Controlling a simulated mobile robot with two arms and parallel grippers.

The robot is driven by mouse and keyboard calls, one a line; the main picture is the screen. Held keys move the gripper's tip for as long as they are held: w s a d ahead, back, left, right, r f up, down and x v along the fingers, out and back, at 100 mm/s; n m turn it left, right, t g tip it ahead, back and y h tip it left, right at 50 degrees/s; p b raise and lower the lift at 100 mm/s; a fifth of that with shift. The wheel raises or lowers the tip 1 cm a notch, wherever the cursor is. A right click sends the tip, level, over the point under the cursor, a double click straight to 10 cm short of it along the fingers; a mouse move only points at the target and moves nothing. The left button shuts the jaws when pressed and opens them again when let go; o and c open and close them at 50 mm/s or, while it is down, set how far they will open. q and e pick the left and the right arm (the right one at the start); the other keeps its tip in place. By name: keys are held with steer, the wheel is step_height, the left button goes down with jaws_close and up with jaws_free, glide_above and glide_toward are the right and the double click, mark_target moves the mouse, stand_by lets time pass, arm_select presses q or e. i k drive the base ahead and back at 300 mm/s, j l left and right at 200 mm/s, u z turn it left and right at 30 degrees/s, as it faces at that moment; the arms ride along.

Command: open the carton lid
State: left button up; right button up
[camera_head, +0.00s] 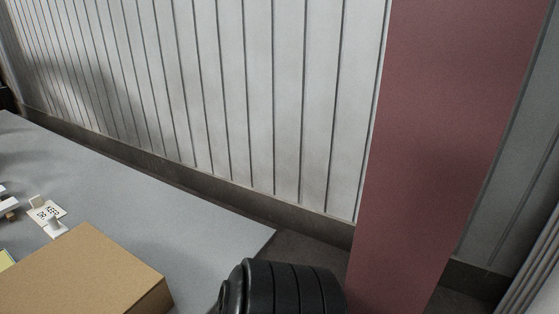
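A tan cardboard carton (85,272) sits on the grey table at the lower left of the head view, cut off by the bottom edge. Its flat top face shows and looks closed; I cannot make out a lid seam. A black ribbed cylindrical part (285,288), which may be part of my arm, shows at the bottom centre, to the right of the carton and apart from it in the picture. Neither gripper's fingers are in view.
The grey table (190,235) is bare behind and right of the carton. A reddish column (440,130) stands at the right, before a white panelled wall (250,90).

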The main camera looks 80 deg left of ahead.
mark_target(83, 271)
steer(key=u, duration=2.8)
